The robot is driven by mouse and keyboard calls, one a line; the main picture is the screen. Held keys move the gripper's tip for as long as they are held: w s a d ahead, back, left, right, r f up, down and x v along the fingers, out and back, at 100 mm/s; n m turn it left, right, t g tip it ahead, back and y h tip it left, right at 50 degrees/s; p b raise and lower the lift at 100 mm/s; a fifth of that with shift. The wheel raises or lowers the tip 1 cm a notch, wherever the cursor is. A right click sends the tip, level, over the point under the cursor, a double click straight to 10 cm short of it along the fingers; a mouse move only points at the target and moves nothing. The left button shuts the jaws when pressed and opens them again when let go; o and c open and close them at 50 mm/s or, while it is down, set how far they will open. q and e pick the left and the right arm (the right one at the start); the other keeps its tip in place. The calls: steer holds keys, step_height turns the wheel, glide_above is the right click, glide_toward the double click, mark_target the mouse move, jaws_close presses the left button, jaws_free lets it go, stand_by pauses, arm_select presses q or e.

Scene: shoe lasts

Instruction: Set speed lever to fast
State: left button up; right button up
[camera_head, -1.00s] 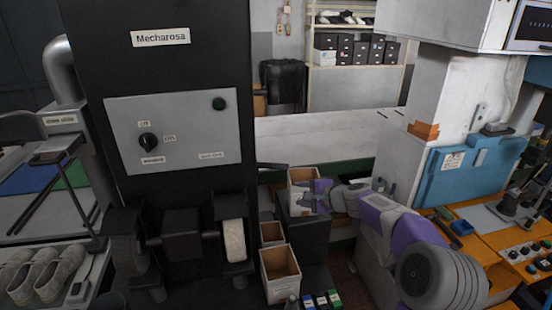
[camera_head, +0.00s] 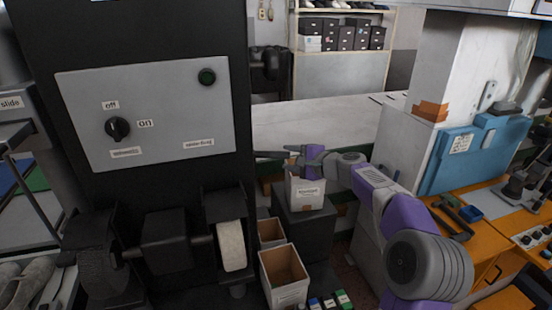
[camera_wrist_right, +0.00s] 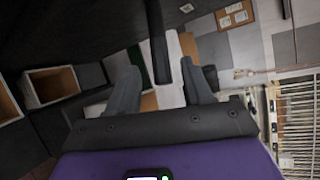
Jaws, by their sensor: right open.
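A dark bar (camera_head: 270,155) sticks out to the right from the side of the black machine; it looks like the speed lever, but no label on it is readable. My right gripper (camera_head: 291,158) is at the bar's outer end, with its arm coming in from the right. In the right wrist view, the gripper (camera_wrist_right: 162,85) is open, and the dark bar (camera_wrist_right: 157,50) comes down between its two fingers. I cannot tell whether they touch. My left gripper is out of view.
The black machine's front has a grey panel (camera_head: 150,110) with an off/on knob (camera_head: 117,129) and a green button (camera_head: 207,76). A white box (camera_head: 306,194) stands just below my right gripper. An open box (camera_head: 284,276) is lower down. An orange workbench (camera_head: 470,240) is at right.

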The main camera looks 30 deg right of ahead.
mark_target(281, 156)
steer(key=shift+p+x, duration=0.75)
steer(key=shift+x, duration=2.4)
jaws_close()
